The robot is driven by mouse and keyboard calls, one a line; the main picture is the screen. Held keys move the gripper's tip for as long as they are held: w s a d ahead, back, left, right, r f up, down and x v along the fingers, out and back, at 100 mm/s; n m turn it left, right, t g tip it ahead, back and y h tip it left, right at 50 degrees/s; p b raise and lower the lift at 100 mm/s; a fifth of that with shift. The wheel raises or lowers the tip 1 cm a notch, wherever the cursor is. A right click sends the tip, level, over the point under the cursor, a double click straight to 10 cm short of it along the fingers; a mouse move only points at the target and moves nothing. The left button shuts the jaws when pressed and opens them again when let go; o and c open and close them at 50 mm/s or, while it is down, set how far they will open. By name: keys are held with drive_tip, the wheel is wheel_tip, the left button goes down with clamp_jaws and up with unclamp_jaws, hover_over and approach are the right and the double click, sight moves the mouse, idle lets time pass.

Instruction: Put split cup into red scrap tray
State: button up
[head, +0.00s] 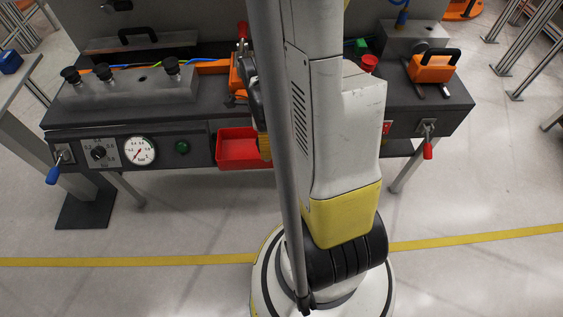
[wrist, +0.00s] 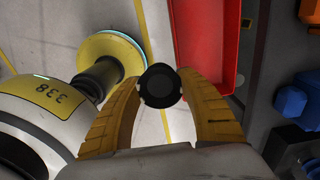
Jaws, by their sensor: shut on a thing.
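My gripper (wrist: 160,86) is shut on a small dark round cup (wrist: 160,84), seen end-on between its yellow fingers in the wrist view. I cannot make out a split in it. In the head view, a yellow finger (head: 265,146) shows at the tray's right edge; my arm hides the rest of the gripper and the cup.
The dark bench (head: 60,115) carries black knobs on a grey block (head: 125,88), a pressure gauge (head: 140,150) and an orange-handled part (head: 432,68). A blue-handled valve (head: 55,173) and a red-handled valve (head: 428,148) stick out in front. The floor before the bench is clear.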

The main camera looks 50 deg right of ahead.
drive_tip(key=shift+s+d+f, duration=0.15)
drive_tip(key=shift+s+f, duration=0.05)
drive_tip(key=shift+f, duration=0.1)
drive_tip(key=shift+w+d+f+b, duration=1.1)
drive_tip(key=shift+w+f, duration=0.45)
drive_tip(key=shift+f, duration=0.25)
drive_tip(key=shift+w+d+f+b, duration=1.05)
drive_tip(key=shift+w+f+b, duration=0.2)
drive_tip(key=shift+w+f, duration=0.4)
drive_tip(key=shift+w+d+f+b, duration=1.1)
drive_tip(key=shift+w+f, duration=0.35)
drive_tip(key=shift+f, duration=0.45)
drive_tip(key=shift+f, duration=0.2)
drive_tip(key=o, duration=1.2)
drive_tip(key=shift+r, duration=0.15)
